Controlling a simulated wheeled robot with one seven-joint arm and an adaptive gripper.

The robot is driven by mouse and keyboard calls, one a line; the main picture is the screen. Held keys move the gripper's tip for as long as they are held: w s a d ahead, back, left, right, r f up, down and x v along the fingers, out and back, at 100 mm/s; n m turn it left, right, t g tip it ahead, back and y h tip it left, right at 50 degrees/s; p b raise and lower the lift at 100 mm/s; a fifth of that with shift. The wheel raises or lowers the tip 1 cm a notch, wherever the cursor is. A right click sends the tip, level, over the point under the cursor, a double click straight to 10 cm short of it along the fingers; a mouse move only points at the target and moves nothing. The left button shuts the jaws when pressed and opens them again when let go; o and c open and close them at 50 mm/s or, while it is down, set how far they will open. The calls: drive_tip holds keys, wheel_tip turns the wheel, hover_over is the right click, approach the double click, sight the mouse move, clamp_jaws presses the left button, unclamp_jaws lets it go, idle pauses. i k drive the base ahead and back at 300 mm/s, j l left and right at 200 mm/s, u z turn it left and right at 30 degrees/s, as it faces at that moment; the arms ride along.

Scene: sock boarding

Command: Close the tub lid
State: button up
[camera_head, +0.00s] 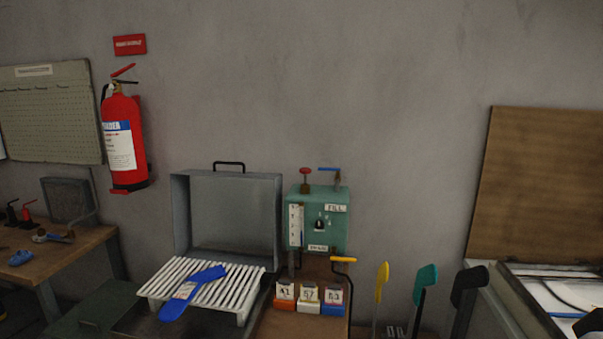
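The tub lid (228,210) is a grey, shallow box-like cover. It stands open and upright behind the tub, with a dark bar handle (229,164) on its top edge. The tub (140,320) is dark and shows only in part at the bottom of the picture. A white slatted rack (225,290) lies in front of the lid, over the tub. A blue flat paddle-shaped thing (190,294) lies slantwise on the slats. I cannot make out my gripper in this view.
A green fill box (317,228) with valves stands right of the lid, above numbered blocks (308,295). Yellow (381,280), teal (426,282) and black (468,287) paddles stand further right. A workbench (60,260) and red fire extinguisher (121,140) are left.

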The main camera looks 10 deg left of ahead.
sight(180, 180)
drive_tip(key=i+j, duration=0.1)
drive_tip(key=j, duration=0.35)
drive_tip(key=i+j+u, duration=0.15)
drive_tip(key=j, duration=0.75)
drive_tip(key=i+j+u, duration=0.1)
drive_tip(key=j, duration=0.35)
drive_tip(key=i+j, duration=0.2)
drive_tip(key=j, duration=0.2)
drive_tip(key=i+j+u, duration=0.15)
drive_tip(key=j, duration=0.3)
drive_tip(key=i+j, duration=0.15)
drive_tip(key=j, duration=0.25)
drive_tip(key=i+j+u, duration=0.1)
drive_tip(key=j, duration=0.3)
drive_tip(key=i+l, duration=0.2)
